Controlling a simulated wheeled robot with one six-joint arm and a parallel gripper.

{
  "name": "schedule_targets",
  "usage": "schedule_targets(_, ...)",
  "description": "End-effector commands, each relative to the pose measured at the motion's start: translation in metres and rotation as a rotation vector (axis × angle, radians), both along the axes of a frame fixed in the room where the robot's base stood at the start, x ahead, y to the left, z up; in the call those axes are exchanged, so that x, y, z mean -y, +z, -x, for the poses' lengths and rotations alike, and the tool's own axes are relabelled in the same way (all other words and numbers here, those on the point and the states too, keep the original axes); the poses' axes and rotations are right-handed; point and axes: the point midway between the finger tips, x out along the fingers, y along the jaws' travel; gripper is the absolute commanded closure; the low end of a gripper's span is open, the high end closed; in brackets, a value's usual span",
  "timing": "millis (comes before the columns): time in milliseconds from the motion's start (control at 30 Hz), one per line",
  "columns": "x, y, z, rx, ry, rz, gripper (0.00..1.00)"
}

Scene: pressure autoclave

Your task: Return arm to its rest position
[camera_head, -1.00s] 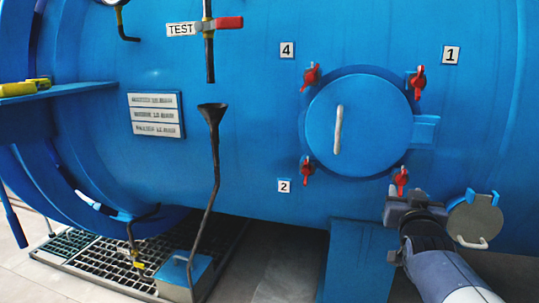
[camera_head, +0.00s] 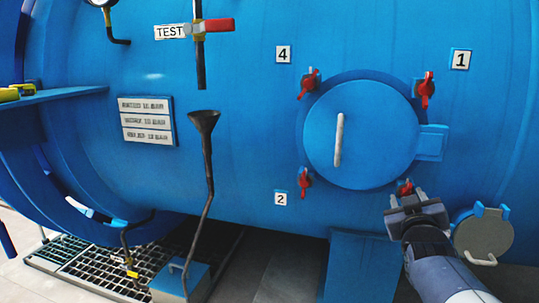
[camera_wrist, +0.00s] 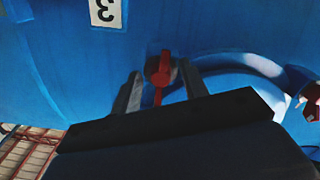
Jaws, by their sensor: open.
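My gripper (camera_head: 416,205) is at the lower right of the round blue hatch (camera_head: 361,135) in the head view. It is open, with its fingers pointing up toward the lower right red clamp (camera_head: 405,188), which it partly hides. In the wrist view my gripper (camera_wrist: 163,92) has its two fingers apart, and the red clamp (camera_wrist: 160,70) shows between them. I cannot tell whether they touch. My arm (camera_head: 445,277) reaches in from the bottom right.
A grey round cover (camera_head: 483,235) with a handle hangs just right of my gripper. More red clamps (camera_head: 427,90) ring the hatch. A blue support (camera_head: 358,265) stands below. A funnel pipe (camera_head: 207,165) and a floor grate (camera_head: 95,268) are at the left.

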Motion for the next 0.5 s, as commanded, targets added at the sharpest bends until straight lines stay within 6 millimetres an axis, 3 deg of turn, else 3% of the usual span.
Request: schedule_targets(500,0.0010,0.0017,0.0003,-0.109,0.000,0.380,0.58)
